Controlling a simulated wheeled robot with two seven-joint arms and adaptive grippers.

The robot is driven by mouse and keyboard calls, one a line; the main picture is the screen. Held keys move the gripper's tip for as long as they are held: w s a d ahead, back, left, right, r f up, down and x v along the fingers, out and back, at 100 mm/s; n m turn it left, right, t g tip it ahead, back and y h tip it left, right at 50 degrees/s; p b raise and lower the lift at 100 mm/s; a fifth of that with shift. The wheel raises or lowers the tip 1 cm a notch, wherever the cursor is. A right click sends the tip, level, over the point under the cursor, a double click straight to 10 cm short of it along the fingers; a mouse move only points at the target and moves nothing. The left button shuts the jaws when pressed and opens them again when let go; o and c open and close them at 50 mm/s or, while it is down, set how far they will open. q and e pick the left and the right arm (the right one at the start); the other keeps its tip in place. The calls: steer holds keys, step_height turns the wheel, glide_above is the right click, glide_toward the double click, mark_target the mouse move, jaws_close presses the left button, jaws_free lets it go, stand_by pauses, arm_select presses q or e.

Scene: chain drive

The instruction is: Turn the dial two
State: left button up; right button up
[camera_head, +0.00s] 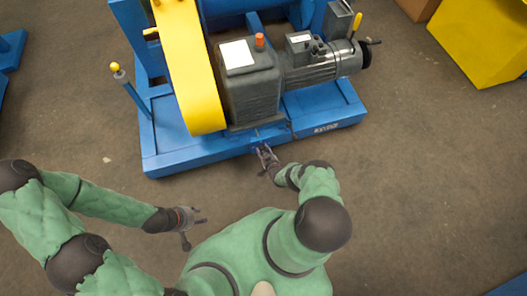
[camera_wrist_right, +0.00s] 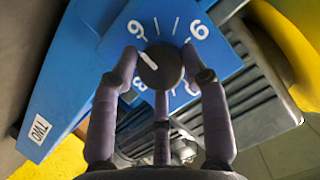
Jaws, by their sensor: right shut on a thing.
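A round black dial (camera_wrist_right: 161,67) with a white pointer sits on a blue panel (camera_wrist_right: 85,75) marked with white numerals in the right wrist view. The pointer aims up and left, toward the numeral at upper left. A white label reading TWO (camera_wrist_right: 39,126) is on the blue surface at lower left. My right gripper (camera_head: 267,155) is at the front edge of the blue machine base; its fingers are closed around the dial, one on each side and one below. In the head view the dial is too small to make out. My left gripper (camera_head: 198,221) is open and empty over the floor.
The blue base (camera_head: 185,153) carries a yellow guard (camera_head: 190,65), a grey gearbox (camera_head: 250,90) and a motor (camera_head: 318,68). A yellow-knobbed lever (camera_head: 130,88) stands at its left. A yellow block (camera_head: 485,40) is at upper right.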

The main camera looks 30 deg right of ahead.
steer(key=shift+s+a+f+n, duration=0.1)
steer(key=shift+a+f+n, duration=0.05)
steer(key=shift+a+n, duration=0.3)
steer(key=shift+a+f+n+g+h, duration=0.1)
steer(key=shift+a+n+g+h, duration=0.1)
steer(key=shift+n+h, duration=0.55)
steer(key=shift+a+n+g+h, duration=0.1)
steer(key=shift+n+g+h, duration=0.1)
steer(key=shift+n+h, duration=0.55)
steer(key=o, duration=0.9)
steer(key=shift+o, duration=0.8)
steer(key=shift+d, duration=0.35)
